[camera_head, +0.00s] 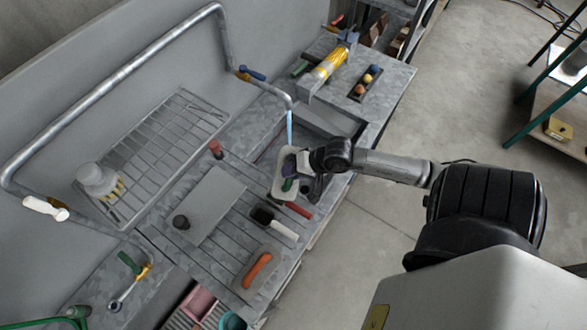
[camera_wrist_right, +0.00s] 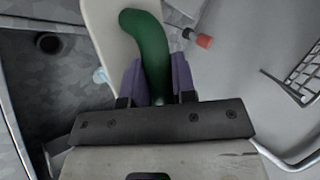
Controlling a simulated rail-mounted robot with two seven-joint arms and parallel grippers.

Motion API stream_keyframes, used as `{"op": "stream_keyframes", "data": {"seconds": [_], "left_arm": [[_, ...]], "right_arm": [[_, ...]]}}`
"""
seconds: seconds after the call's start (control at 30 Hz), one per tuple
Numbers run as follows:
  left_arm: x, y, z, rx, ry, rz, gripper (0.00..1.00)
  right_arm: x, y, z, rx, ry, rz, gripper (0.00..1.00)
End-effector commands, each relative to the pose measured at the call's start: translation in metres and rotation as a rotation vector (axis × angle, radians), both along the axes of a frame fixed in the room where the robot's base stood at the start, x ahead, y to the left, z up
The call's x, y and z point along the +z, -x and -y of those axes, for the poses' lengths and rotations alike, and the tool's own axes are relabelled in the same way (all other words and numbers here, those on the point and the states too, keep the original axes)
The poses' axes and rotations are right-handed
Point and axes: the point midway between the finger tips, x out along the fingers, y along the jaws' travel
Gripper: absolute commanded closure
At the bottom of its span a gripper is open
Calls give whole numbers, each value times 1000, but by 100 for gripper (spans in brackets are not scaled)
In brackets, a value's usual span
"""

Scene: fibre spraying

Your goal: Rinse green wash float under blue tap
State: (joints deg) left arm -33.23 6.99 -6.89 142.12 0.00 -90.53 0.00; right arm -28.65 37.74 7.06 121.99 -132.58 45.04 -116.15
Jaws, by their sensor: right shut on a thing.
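The green wash float is a pale flat board (camera_head: 281,188) with a green handle (camera_wrist_right: 148,45). My right gripper (camera_wrist_right: 158,85) has purple fingers on both sides of the handle and is shut on it. In the head view, my right gripper (camera_head: 292,170) holds the float over the sink (camera_head: 265,165). The blue tap (camera_head: 252,74) has a blue lever on a grey pipe. A light-blue water stream (camera_head: 290,128) falls from its spout towards the far end of the float; I cannot tell exactly where it lands. My left gripper is not in view.
A float with an orange handle (camera_head: 257,268) and a white-handled brush (camera_head: 283,230) lie on the slatted drainer. A red-handled tool (camera_head: 299,211) lies near the sink's front edge. A wire rack (camera_head: 150,150) stands behind. A yellow-and-grey tool (camera_head: 328,64) lies at the back.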

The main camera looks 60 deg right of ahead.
Motion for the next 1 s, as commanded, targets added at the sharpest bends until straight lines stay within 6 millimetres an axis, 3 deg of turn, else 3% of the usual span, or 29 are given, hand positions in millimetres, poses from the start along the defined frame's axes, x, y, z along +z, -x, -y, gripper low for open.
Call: {"op": "stream_keyframes", "data": {"seconds": [1.0], "left_arm": [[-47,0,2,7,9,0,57]], "right_arm": [[-20,-53,76,-1,1,1,100]]}}
